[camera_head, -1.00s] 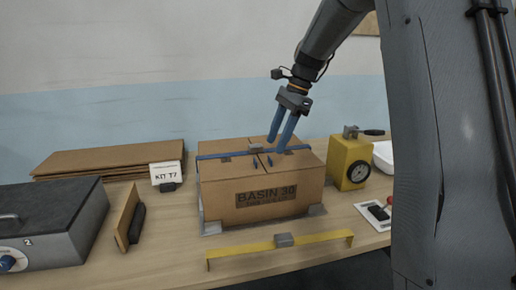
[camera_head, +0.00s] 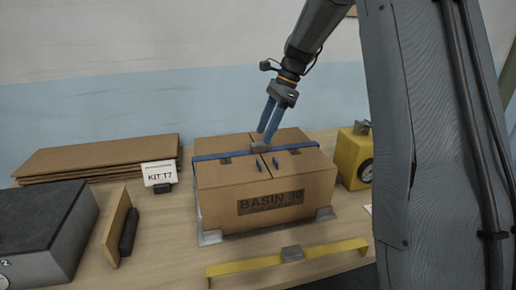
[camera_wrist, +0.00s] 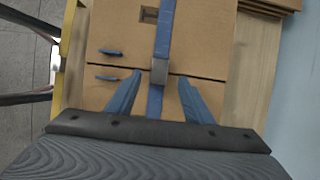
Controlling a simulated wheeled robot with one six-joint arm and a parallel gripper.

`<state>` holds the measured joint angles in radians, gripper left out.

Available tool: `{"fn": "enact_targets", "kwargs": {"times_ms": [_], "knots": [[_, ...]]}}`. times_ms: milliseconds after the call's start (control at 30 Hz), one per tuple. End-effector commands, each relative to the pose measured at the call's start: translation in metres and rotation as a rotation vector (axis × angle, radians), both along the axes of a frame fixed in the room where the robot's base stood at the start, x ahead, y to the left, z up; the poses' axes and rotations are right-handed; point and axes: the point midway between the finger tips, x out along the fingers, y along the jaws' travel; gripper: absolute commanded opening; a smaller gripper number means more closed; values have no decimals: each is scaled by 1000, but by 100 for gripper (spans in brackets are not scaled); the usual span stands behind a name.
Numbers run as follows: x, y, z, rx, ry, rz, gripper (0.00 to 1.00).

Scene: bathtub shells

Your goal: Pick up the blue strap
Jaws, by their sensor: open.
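The blue strap (camera_head: 225,155) lies across the top of the closed cardboard box marked BASIN 30 (camera_head: 222,183), with a grey buckle (camera_head: 259,148) at its middle. In the wrist view the strap (camera_wrist: 165,32) runs up the picture, and the buckle (camera_wrist: 159,71) sits over the seam between the box flaps. My gripper (camera_head: 266,136) is above the box top near the buckle, pointing down at a tilt. In the wrist view its blue fingers (camera_wrist: 161,84) are apart and empty, one on each side of the strap. I cannot tell how high they are above it.
A yellow device with a dial (camera_head: 351,172) is close on the right. A KIT T7 sign (camera_head: 159,173), flat cardboard (camera_head: 95,157) and a dark-lidded grey case (camera_head: 45,225) are on the left.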

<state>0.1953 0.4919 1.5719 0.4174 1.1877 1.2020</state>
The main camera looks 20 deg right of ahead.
Motion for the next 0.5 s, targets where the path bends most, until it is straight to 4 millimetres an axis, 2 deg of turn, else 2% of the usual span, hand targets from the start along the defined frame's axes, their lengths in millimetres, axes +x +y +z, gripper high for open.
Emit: {"fn": "enact_targets", "kwargs": {"times_ms": [233,500], "knots": [[-3,16,-30,0,3,4,47],[-2,19,-36,0,0,5,47]]}}
